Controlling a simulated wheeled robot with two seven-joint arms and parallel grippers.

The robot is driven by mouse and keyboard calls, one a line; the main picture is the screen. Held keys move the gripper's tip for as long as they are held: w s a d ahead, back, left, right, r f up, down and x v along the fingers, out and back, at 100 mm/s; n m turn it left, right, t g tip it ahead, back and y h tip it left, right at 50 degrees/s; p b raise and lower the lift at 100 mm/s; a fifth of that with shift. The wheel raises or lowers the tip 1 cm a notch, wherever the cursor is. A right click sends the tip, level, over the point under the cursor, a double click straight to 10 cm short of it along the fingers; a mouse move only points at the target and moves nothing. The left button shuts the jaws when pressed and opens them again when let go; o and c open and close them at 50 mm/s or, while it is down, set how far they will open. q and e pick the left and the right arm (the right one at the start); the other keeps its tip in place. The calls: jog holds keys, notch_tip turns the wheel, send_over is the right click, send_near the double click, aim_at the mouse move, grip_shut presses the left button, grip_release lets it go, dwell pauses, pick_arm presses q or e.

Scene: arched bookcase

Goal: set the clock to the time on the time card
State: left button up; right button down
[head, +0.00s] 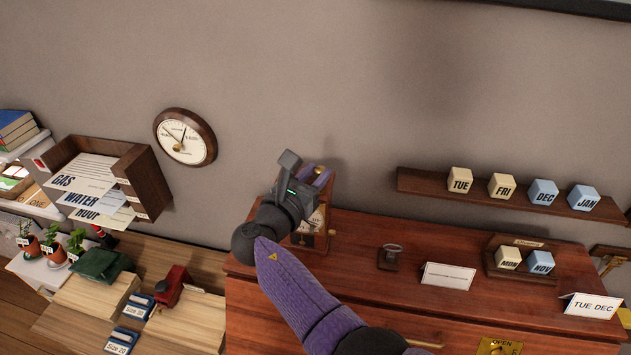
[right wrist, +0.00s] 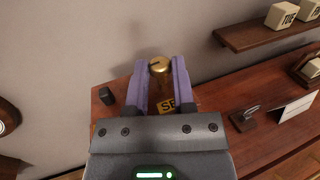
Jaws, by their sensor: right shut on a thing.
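A small wooden clock (head: 322,240) stands on the left end of the red-brown cabinet top, largely hidden behind my right arm and gripper. My right gripper (head: 318,178) is over its top. In the right wrist view, my purple fingers (right wrist: 160,66) are shut on a brass knob (right wrist: 159,64) on top of the clock. A yellow label (right wrist: 167,105) reading "SE", partly covered, shows below it. The clock's hands cannot be read. A white card (head: 448,276) stands on the cabinet; its small print is unreadable, so I cannot tell whether it is the time card. My left gripper is out of view.
A round wall dial (head: 185,137) hangs to the left. A shelf (head: 420,183) with lettered cubes is on the right wall. A cube holder (head: 495,268), a "TUE DEC" card (head: 592,305) and a small metal-topped stand (head: 391,257) are on the cabinet (head: 350,222).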

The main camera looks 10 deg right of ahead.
dwell(0.5)
jog(key=shift+c, duration=2.4)
grip_release()
